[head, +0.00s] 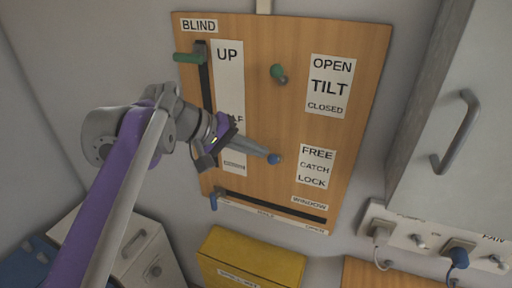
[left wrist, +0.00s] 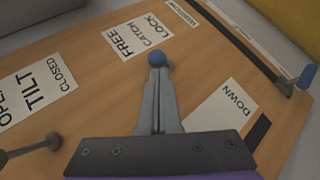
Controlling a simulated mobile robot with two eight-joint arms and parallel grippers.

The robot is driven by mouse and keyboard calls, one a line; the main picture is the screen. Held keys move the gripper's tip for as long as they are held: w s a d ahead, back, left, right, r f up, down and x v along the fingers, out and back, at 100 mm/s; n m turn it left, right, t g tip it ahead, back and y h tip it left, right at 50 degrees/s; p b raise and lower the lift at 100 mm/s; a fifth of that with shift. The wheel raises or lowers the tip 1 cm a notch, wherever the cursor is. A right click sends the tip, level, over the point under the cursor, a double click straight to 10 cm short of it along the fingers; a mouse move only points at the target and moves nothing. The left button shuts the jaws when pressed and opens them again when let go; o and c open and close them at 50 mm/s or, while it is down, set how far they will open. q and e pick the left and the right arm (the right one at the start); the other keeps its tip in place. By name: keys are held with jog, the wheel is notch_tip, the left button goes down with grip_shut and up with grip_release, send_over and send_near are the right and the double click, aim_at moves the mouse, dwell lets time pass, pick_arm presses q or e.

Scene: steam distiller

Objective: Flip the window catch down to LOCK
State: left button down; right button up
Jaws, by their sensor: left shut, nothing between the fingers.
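The window catch (head: 274,158) is a small blue-tipped lever on the wooden panel, just left of the FREE / CATCH / LOCK label (head: 316,167). Its blue tip also shows in the left wrist view (left wrist: 155,56), with part of a grey base beside it. My left gripper (head: 266,153) is shut and empty, its fingertips right at the catch. In the left wrist view the closed fingertips (left wrist: 157,75) overlap the catch's base, so I cannot tell whether they touch it. The fingers partly hide the lever, and its exact tilt is unclear. My right gripper is not in view.
The panel (head: 240,30) also carries a green blind handle (head: 187,57) at upper left, a green tilt lever (head: 278,72), and a blue window handle (head: 214,198) at its slot's left end. A yellow box (head: 250,258) stands below; a grey cabinet (head: 445,60) stands right.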

pick_arm(q)
jog(key=shift+s+a+f+m+t+h, duration=0.15)
jog(key=shift+s+f+m+t+h, duration=0.15)
jog(key=shift+s+f+t, duration=0.25)
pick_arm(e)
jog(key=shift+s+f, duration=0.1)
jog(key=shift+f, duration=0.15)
pick_arm(q)
notch_tip(320, 180, down, 7)
jog(key=s+m+t+h+b, duration=0.1)
jog(key=m+t+h+b, duration=0.1)
jog(key=m+t+h, duration=0.3)
jog(key=shift+a+f+t+h, duration=0.15)
jog(key=shift+a+t+h, duration=0.05)
jog(key=shift+t+h, duration=0.3)
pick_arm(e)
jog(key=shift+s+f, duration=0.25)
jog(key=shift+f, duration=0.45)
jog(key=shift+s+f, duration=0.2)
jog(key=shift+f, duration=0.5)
pick_arm(q)
jog(key=shift+f+m+h+b, duration=0.3)
jog(key=shift+f+m+b, duration=0.05)
jog(key=shift+m+b, duration=0.05)
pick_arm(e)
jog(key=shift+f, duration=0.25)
